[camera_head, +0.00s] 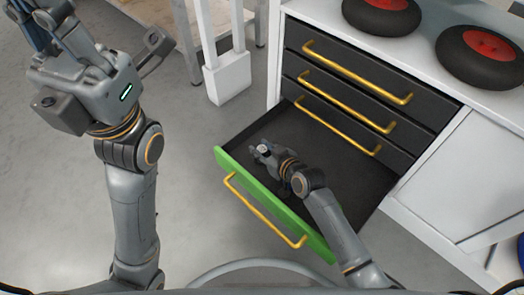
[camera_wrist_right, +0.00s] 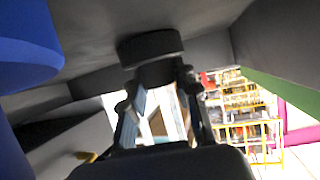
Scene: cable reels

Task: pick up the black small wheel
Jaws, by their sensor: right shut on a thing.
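The black small wheel (camera_wrist_right: 150,46) shows in the right wrist view as a dark round disc at the fingertips. My right gripper (camera_head: 263,150) is inside the open bottom drawer (camera_head: 335,170), near its green front. The right wrist view shows its two fingers (camera_wrist_right: 160,80) shut on the wheel. In the head view the wheel is too small and covered to make out clearly. My left gripper (camera_head: 100,45) is raised at the upper left, away from the drawer, with its fingers spread and nothing seen between them.
The cabinet has several black drawers with yellow handles (camera_head: 358,72) above the open one. Two large black wheels with red hubs (camera_head: 383,17) lie on its white top (camera_head: 445,75). A blue object (camera_wrist_right: 25,45) is close at the left in the wrist view. Grey floor (camera_head: 205,245) is clear at left.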

